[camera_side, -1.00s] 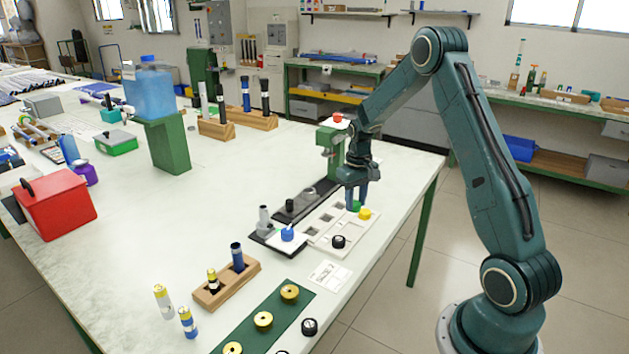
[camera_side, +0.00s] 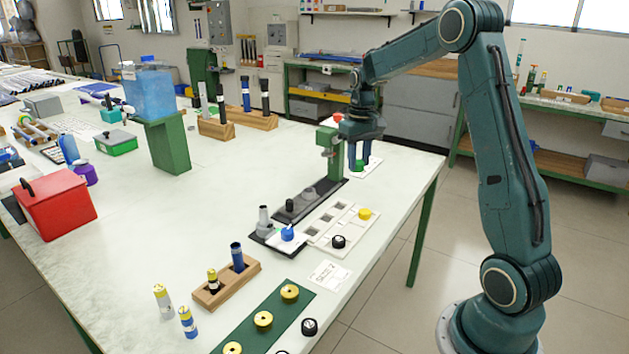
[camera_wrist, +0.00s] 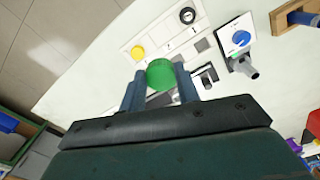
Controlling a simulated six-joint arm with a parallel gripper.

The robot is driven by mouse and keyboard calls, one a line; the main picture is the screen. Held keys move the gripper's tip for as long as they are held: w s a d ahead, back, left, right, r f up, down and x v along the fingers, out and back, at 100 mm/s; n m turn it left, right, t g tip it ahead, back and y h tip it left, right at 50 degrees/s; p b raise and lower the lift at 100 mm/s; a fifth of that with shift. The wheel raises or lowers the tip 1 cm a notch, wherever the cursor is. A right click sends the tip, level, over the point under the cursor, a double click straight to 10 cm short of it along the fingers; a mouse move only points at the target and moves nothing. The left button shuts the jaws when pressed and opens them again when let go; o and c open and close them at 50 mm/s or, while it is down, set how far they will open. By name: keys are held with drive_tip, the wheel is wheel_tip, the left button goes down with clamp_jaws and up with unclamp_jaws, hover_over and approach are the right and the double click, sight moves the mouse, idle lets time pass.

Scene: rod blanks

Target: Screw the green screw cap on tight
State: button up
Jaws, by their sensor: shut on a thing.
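The green screw cap (camera_side: 359,164) is between the fingertips of my gripper (camera_side: 360,163), which is shut on it. It also shows in the wrist view (camera_wrist: 161,74), between the two blue-grey fingers. In the side view the gripper points down, just right of the green post of a dark-based stand (camera_side: 330,160). A white plate (camera_side: 371,166) shows behind and below the cap. I cannot tell how high the cap is above it, and no threaded part under the cap can be made out.
The white cap tray (camera_side: 322,232) holds a yellow cap (camera_side: 365,214) and a black cap (camera_side: 338,241). A blue knob (camera_side: 288,232) sits on a small plate beside it. A red object (camera_side: 338,117) is close behind the gripper. The table's right side is clear.

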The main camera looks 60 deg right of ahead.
idle(0.4)
drive_tip(key=w+a+f, duration=0.3)
drive_tip(key=w+a, duration=0.4)
drive_tip(key=w, duration=0.5)
hover_over(264, 208)
wheel_tip(264, 208, down, 3)
drive_tip(key=shift+w+r, duration=0.1)
drive_tip(key=shift+r, duration=0.05)
drive_tip(key=shift+d+f, duration=0.1)
drive_tip(key=shift+f, duration=0.1)
drive_tip(key=shift+f, duration=1.95)
drive_tip(key=shift+f, duration=1.1)
idle(1.7)
drive_tip(key=o, duration=0.9)
drive_tip(key=shift+o, duration=0.6)
drive_tip(key=shift+r, duration=0.1)
